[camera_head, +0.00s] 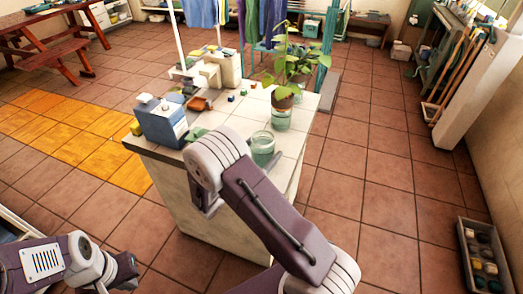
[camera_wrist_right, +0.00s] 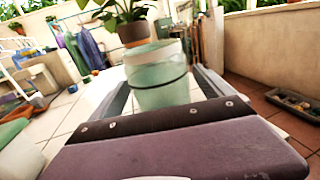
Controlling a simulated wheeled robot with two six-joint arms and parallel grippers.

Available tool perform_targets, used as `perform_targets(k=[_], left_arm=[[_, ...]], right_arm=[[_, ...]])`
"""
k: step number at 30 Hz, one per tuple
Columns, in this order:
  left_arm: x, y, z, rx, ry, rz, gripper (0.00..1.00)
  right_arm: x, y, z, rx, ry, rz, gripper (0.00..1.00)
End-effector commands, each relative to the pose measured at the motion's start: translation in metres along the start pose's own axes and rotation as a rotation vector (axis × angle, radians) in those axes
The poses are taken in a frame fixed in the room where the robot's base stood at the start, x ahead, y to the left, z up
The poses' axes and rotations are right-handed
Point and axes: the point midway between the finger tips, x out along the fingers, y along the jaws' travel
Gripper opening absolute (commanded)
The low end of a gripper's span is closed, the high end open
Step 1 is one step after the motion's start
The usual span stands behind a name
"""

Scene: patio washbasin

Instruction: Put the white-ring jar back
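A greenish glass jar with a dark ring (camera_wrist_right: 160,90) is between the two spread fingers of my right gripper (camera_wrist_right: 163,82) in the right wrist view. I cannot tell whether the fingers touch it. This jar also shows at the near edge of the tiled counter in the head view (camera_head: 263,148), beside my right arm, which hides the right gripper there. A second glass jar (camera_head: 281,119) stands behind it, below the potted plant.
The tiled counter (camera_head: 240,112) also bears a blue-grey box (camera_head: 162,121), small blocks and the potted plant (camera_head: 287,72). A tray of round items (camera_head: 483,258) lies on the floor at right. Open floor lies right of the counter.

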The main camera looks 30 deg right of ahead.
Motion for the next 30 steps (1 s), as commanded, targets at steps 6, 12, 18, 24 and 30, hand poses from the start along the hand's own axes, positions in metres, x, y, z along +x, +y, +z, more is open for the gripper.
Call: perform_targets(k=[6, 12, 18, 24, 30], left_arm=[[-0.003, 0.0, 0.0, 0.0, 0.0, 0.0, 0.0], [-0.006, 0.0, -0.001, 0.0, 0.0, 0.0, 0.0], [-0.008, 0.0, -0.001, 0.0, 0.0, 0.0, 0.0], [-0.008, 0.0, -0.001, 0.0, 0.0, 0.0, 0.0], [-0.008, 0.0, -0.001, 0.0, 0.0, 0.0, 0.0]], right_arm=[[-0.014, 0.001, 0.004, 0.0, 0.001, 0.004, 0.91], [-0.062, 0.002, 0.004, 0.0, 0.0, 0.008, 0.91], [-0.104, 0.001, 0.004, 0.0, 0.0, 0.004, 0.91], [-0.12, 0.0, 0.004, 0.0, -0.001, 0.001, 0.91], [-0.12, 0.0, 0.003, 0.0, 0.0, 0.0, 0.91]])
